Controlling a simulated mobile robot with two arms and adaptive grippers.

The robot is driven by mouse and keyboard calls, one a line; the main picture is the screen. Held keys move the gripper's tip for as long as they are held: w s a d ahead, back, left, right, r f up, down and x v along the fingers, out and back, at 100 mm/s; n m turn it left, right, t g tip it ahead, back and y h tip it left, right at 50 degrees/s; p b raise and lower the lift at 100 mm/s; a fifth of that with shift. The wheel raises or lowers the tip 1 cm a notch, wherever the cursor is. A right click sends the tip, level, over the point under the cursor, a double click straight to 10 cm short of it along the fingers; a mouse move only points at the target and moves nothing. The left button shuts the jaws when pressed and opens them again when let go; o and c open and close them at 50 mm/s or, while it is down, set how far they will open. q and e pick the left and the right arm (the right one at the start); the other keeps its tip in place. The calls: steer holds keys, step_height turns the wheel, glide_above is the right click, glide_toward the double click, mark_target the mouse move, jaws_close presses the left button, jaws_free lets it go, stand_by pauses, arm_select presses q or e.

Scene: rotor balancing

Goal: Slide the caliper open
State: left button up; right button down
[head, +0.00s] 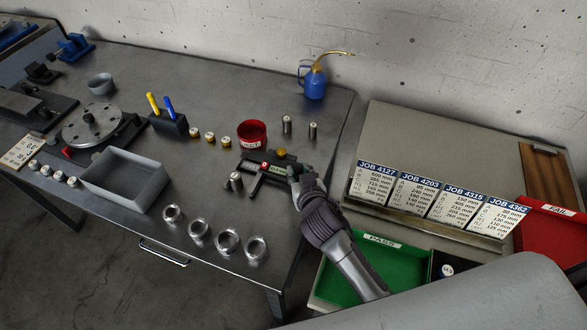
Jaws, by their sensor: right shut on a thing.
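The caliper (253,182) lies on the metal table right of the middle, dark, with a small display and a red button on its body. Its jaws point toward the front edge. A small metal cylinder (236,181) stands close beside the jaws; I cannot tell if they touch it. My right gripper (291,174) reaches in from the lower right and is shut on the right part of the caliper. Its fingertips are small and partly hidden here. My left gripper is out of view.
A red cup (252,133) and a yellow-brown knob (281,153) are just behind the caliper. Several metal rings (227,241) lie near the front edge. A grey tray (124,181) stands left. Job cards (411,192) and a green bin (388,262) are at right.

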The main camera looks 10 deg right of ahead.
steer(key=c, duration=0.9)
jaws_free()
steer(key=shift+a, duration=0.1)
steer(key=v, duration=1.2)
